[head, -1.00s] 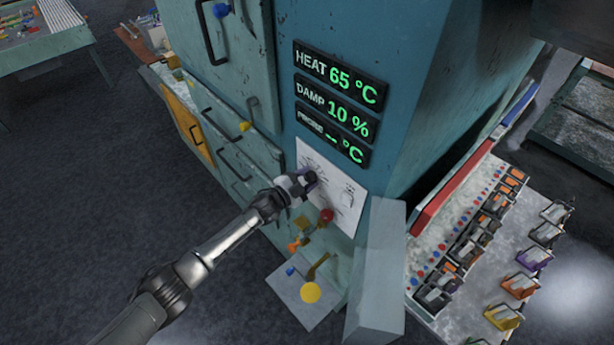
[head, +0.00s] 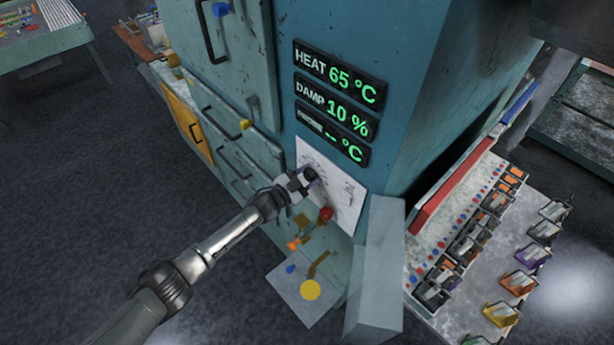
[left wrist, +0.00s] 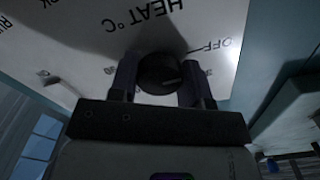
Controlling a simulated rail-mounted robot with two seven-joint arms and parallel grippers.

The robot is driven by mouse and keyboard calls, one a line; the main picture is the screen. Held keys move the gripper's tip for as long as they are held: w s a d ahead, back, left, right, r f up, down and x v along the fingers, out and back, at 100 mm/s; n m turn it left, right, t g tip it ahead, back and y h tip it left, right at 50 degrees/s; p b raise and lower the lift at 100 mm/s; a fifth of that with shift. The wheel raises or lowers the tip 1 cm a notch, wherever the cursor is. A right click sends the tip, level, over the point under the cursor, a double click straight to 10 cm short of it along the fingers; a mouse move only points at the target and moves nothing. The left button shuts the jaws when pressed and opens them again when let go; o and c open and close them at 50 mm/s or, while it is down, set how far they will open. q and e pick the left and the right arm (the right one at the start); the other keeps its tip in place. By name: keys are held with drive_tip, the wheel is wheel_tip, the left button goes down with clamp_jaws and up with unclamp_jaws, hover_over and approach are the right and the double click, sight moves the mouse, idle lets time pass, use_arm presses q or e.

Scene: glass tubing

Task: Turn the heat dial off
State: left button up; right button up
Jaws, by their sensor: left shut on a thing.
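The heat dial (left wrist: 158,72) is a round black knob on the white panel (head: 340,206) of the teal cabinet. It shows dark in the head view (head: 311,173). My left gripper (left wrist: 158,80) is shut on the dial, one finger on each side of it. In the head view the left gripper (head: 306,180) reaches the panel from the lower left. In the left wrist view, a small pale mark shows on the dial's lower right, and the OFF label (left wrist: 228,42) is to its upper right. The heat display (head: 340,76) reads 65 °C. My right gripper is not in view.
A red knob (head: 326,213) and an orange-tipped lever (head: 294,244) sit just below the panel. A grey block (head: 376,275) juts out to the right of them. A yellow disc (head: 310,290) lies lower down. Dark floor is free at left.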

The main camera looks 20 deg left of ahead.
use_arm(q)
drive_tip(key=o, duration=0.9)
drive_tip(key=shift+s, duration=0.1)
drive_tip(key=shift+b+v, duration=1)
drive_tip(key=shift+v, duration=5.85)
